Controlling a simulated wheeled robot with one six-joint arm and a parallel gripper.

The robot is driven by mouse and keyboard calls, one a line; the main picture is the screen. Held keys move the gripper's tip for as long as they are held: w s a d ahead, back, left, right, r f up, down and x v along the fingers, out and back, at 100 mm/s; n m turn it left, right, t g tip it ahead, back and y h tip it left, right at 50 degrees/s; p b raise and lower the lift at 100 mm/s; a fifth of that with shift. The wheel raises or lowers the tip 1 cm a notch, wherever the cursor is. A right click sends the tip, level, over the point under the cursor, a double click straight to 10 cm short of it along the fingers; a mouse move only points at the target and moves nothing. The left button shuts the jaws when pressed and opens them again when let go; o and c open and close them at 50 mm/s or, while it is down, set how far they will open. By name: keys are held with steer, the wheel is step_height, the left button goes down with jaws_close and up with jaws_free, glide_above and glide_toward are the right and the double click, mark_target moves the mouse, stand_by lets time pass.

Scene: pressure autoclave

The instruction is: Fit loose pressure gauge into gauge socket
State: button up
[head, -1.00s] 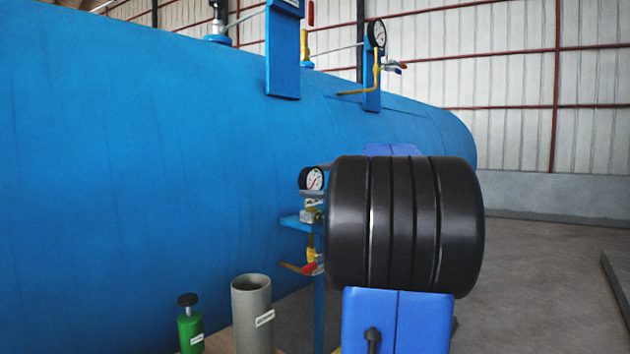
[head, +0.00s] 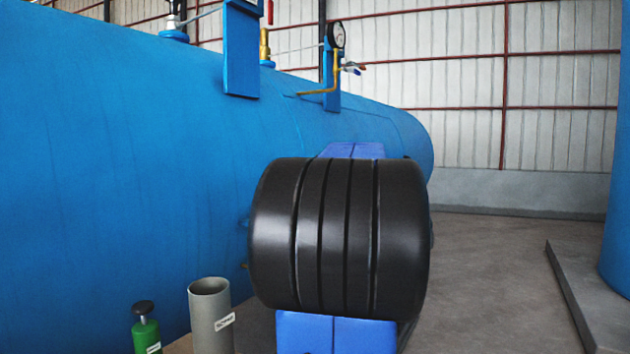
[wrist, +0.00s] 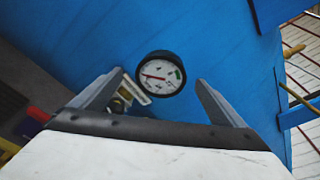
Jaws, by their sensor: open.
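A round black-rimmed pressure gauge (wrist: 161,74) with a white dial shows between and beyond my fingertips in the wrist view. Below and left of it are a white label and brass-coloured fitting (wrist: 122,102), partly hidden by the left finger. I cannot tell whether the gauge is seated in a socket. My gripper (wrist: 160,82) is open, with one finger on each side of the gauge and no visible grip on it. In the head view my black arm joint hides the gauge, its fitting and my gripper.
The large blue autoclave (head: 120,150) fills the left and middle. Another gauge (head: 337,34) stands on its top. A grey tube (head: 209,315) and a green bottle (head: 146,335) stand at lower left. Open floor (head: 490,270) lies right, before a grey plinth (head: 575,310).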

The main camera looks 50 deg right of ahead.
steer(key=s+r, duration=0.1)
steer(key=s, duration=1)
steer(key=shift+a+r, duration=0.15)
steer(key=shift+a, duration=0.05)
